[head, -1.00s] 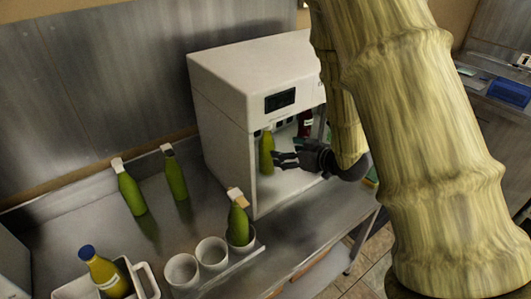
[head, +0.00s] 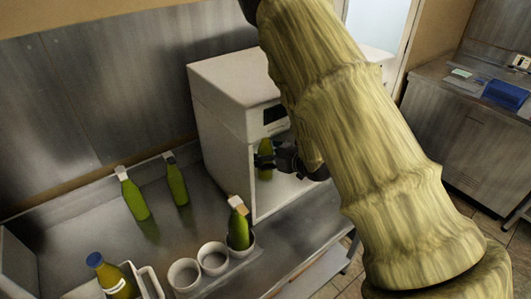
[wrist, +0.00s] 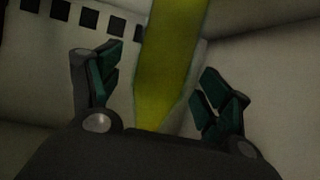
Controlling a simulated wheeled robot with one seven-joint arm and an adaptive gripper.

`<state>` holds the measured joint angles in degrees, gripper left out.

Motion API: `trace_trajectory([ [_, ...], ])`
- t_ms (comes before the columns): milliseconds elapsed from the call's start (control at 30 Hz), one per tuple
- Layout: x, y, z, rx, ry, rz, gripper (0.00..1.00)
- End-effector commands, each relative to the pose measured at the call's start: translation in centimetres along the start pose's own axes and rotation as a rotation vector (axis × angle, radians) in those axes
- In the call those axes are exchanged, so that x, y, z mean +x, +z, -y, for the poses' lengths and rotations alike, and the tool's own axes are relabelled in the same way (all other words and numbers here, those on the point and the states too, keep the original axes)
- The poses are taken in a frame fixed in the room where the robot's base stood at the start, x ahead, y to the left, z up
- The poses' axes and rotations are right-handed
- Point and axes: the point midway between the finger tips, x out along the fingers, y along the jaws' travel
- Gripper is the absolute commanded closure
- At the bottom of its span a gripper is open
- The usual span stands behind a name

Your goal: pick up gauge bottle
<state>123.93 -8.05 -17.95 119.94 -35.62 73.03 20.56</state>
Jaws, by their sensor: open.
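A green bottle (head: 265,146) stands inside the open white cabinet; I take it to be the gauge bottle, though no label on it is readable. My gripper (head: 262,162) reaches into the cabinet front and covers the bottle's middle in the head view. In the wrist view the yellow-green bottle (wrist: 170,60) lies between the two spread fingers of my gripper (wrist: 160,90), with gaps on both sides. Its lower end is near the palm, its other end is cut off by the picture edge. The fingers are open and hold nothing.
The white cabinet's (head: 226,120) walls enclose my gripper closely. On the steel counter (head: 150,245) stand two green bottles (head: 134,197), white cups (head: 213,258), one holding a green bottle (head: 238,226), and a blue-capped bottle (head: 108,276) in a white container. The counter's middle is bare.

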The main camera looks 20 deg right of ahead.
Motion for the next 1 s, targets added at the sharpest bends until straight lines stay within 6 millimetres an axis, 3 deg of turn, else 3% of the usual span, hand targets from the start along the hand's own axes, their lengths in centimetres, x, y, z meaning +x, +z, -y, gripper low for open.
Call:
trace_trajectory([
  [200,1.3,0.0,0.0,0.000,0.000,0.000,0.22],
  [467,1.4,0.1,0.0,0.000,0.000,0.000,0.24],
  [833,1.4,0.1,0.0,0.001,0.001,0.000,0.92],
  [867,1.4,0.1,0.0,0.001,0.001,0.000,0.96],
  [1000,1.4,-0.1,-0.1,0.000,0.001,-0.002,0.96],
])
